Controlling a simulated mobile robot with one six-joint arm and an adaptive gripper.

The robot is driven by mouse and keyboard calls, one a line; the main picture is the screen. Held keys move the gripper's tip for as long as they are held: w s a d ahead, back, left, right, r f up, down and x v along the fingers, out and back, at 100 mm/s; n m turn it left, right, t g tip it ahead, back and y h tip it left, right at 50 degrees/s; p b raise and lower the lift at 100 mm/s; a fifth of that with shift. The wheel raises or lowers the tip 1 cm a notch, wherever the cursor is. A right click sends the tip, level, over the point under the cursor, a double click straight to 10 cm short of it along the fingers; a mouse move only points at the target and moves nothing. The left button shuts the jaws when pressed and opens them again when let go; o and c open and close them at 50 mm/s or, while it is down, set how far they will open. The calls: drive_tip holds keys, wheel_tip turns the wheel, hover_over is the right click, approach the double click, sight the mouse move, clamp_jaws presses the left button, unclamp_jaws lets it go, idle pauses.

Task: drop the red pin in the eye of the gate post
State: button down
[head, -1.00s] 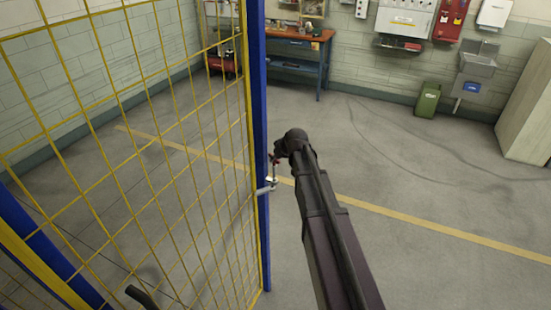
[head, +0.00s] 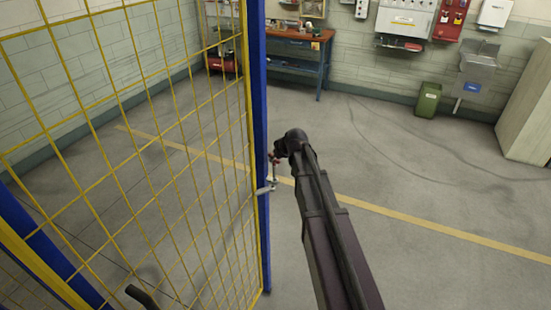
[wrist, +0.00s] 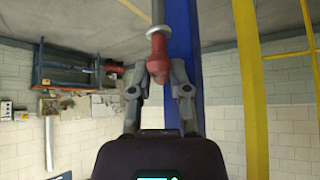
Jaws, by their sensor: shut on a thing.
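The red pin (wrist: 158,58) has a red grip, a pale collar and a thin metal shaft. My gripper (wrist: 158,75) is shut on the red grip in the wrist view, which shows the room upside down. In the head view my gripper (head: 273,158) is beside the blue gate post (head: 261,130), with the pin's shaft (head: 274,172) hanging roughly upright below it. The small metal eye (head: 265,190) juts from the post just under the shaft. I cannot tell whether the shaft's tip is in the eye or just above it.
A yellow mesh gate panel (head: 180,160) stands left of the post. A workbench (head: 300,45) is by the back wall, and a green bin (head: 428,100) and a sink (head: 480,65) are at the back right. The floor right of my arm is clear.

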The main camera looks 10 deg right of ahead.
drive_tip(key=shift+f+b, duration=3.5)
drive_tip(key=shift+f, duration=0.05)
idle(0.5)
drive_tip(key=c, duration=0.5)
unclamp_jaws()
drive_tip(key=shift+r, duration=0.1)
wheel_tip(320, 180, up, 13)
drive_tip(key=p, duration=1.3)
drive_tip(key=shift+f, duration=0.2)
idle(0.5)
